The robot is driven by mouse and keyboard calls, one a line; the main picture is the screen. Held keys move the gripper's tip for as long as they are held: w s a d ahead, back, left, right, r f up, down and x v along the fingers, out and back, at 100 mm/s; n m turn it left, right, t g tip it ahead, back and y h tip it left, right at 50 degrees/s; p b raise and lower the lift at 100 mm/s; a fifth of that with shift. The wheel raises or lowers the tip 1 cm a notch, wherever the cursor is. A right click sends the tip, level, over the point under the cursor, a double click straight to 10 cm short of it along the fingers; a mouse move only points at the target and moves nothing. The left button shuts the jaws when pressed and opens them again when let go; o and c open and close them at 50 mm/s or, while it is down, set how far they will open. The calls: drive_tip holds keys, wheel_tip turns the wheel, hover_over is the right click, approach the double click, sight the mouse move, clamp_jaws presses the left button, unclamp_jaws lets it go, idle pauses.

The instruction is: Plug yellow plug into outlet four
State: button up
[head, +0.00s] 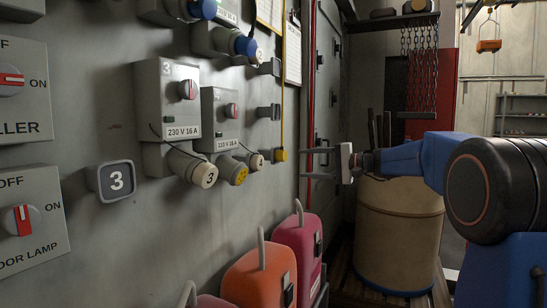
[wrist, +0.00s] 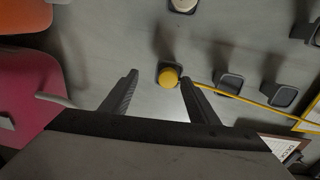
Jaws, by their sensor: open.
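The yellow plug (head: 280,155) sits at the wall in a small dark holder, with its yellow cord running up the wall. My gripper (head: 303,163) is open and empty, just right of the plug in the head view. In the wrist view the plug (wrist: 169,76) shows round end-on between the two finger lines of the gripper (wrist: 158,77), nearer the right finger. I cannot tell how far the fingertips are from it. Outlet boxes line the wall, one marked 3 (head: 181,95); no number four is readable. A yellow-faced socket (head: 238,174) hangs under the neighbouring box.
Pink (head: 300,240) and orange (head: 262,277) cases with upright handles stand below the plug. More dark holders (wrist: 230,83) lie beside the cord. A beige drum (head: 395,235) stands behind my arm.

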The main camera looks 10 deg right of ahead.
sight(285, 156)
drive_tip(key=w, duration=0.1)
drive_tip(key=w+d+r, duration=0.1)
drive_tip(key=shift+w+r+t+y, duration=0.2)
drive_tip(key=shift+w+t+y, duration=0.1)
drive_tip(key=shift+w+y, duration=0.1)
drive_tip(key=shift+a, duration=0.1)
drive_tip(key=shift+x, duration=4.4)
clamp_jaws()
drive_tip(key=shift+s, duration=0.1)
drive_tip(key=shift+v, duration=2.95)
